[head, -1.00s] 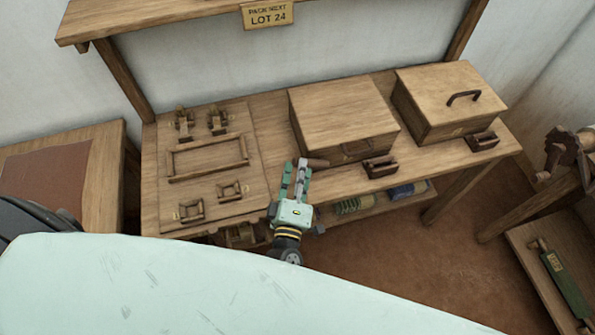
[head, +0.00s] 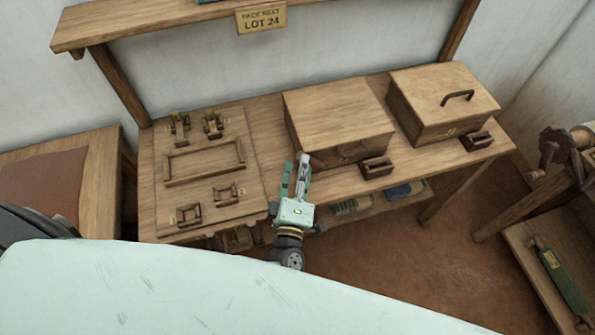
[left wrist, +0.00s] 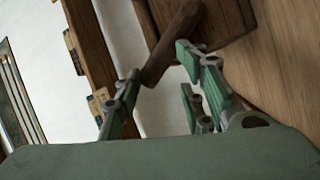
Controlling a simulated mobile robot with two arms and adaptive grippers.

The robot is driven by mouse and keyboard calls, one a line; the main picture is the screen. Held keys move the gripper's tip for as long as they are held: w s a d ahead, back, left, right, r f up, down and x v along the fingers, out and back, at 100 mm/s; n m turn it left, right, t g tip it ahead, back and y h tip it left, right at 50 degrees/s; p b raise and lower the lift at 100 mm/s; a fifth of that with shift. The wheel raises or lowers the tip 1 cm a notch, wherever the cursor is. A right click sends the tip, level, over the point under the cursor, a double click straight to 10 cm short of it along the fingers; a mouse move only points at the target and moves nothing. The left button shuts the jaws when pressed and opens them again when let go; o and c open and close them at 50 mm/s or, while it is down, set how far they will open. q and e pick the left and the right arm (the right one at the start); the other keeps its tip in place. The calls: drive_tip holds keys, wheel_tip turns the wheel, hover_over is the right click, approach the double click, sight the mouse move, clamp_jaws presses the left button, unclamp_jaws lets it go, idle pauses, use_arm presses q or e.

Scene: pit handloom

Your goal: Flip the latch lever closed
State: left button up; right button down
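A dark brown lever (left wrist: 170,45) comes down from a wooden block at the top of the left wrist view. Its rounded lower end lies in the gap between the green fingers of my left gripper (left wrist: 155,80). The fingers stand apart, and I see no firm grip on the lever. In the head view my left gripper (head: 297,175) is at the front edge of the bench, just in front of the left wooden box (head: 338,108). The lever is small and partly hidden by the fingers there. My right gripper is out of view.
The right box (head: 440,95) has a dark handle on its lid. Two small wooden holders (head: 376,167) (head: 477,141) sit on the bench's front edge. A board with frames (head: 203,160) lies at left. A shelf with a LOT 24 sign (head: 261,18) hangs above.

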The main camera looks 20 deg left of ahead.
use_arm(q)
drive_tip(key=shift+a+f, duration=0.25)
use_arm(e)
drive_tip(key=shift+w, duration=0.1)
use_arm(q)
drive_tip(key=s+d+f, duration=0.1)
drive_tip(key=s+d, duration=0.1)
drive_tip(key=s, duration=0.9)
drive_tip(key=shift+s, duration=0.4)
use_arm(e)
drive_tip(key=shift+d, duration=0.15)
